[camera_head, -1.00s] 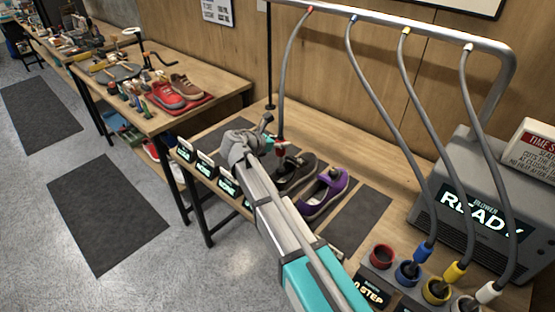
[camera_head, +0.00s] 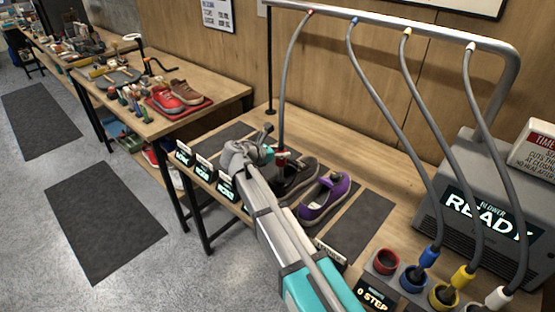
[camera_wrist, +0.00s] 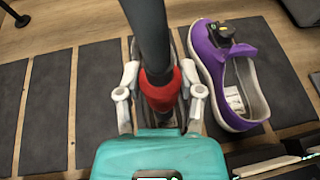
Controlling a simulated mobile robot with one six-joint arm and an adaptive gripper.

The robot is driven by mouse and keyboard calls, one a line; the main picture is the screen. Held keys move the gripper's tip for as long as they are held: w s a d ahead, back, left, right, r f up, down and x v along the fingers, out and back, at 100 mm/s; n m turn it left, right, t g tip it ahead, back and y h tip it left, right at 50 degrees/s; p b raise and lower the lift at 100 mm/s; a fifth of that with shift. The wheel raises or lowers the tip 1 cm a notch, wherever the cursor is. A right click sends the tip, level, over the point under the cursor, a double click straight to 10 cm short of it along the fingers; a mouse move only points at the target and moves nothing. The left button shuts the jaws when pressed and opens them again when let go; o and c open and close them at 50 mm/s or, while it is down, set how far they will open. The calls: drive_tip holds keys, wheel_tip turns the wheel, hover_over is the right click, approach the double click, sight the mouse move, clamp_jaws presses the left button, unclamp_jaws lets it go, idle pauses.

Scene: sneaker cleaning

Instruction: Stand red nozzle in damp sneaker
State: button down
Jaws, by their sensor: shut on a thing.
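The red nozzle (camera_head: 281,158) hangs at the end of a grey hose on the bench. My gripper (camera_wrist: 160,92) is shut on it, with the nozzle (camera_wrist: 159,86) upright between the fingers in the wrist view. A dark sneaker (camera_head: 305,169) lies just below and behind the nozzle. In the wrist view it is mostly hidden by the nozzle and gripper, so I cannot tell whether the tip is inside it. A purple sneaker (camera_head: 325,200) stands to the right, also in the wrist view (camera_wrist: 209,55). Which sneaker is damp is unclear.
Blue (camera_head: 430,256), yellow (camera_head: 463,277) and white (camera_head: 498,297) nozzles stand in cups at the front right. The red cup (camera_head: 385,260) is empty. A grey blower (camera_head: 447,180) reads READY. Small signs line the front edge. A dark mat (camera_head: 358,222) is bare.

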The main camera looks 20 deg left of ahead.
drive_tip(key=shift+f+b, duration=0.65)
drive_tip(key=shift+f, duration=0.35)
drive_tip(key=shift+f, duration=0.15)
drive_tip(key=shift+c, duration=1.2)
unclamp_jaws()
drive_tip(key=shift+s+r, duration=0.1)
drive_tip(key=shift+r, duration=0.2)
drive_tip(key=p+v, duration=0.4)
drive_tip(key=v, duration=0.8)
drive_tip(key=shift+p, duration=0.3)
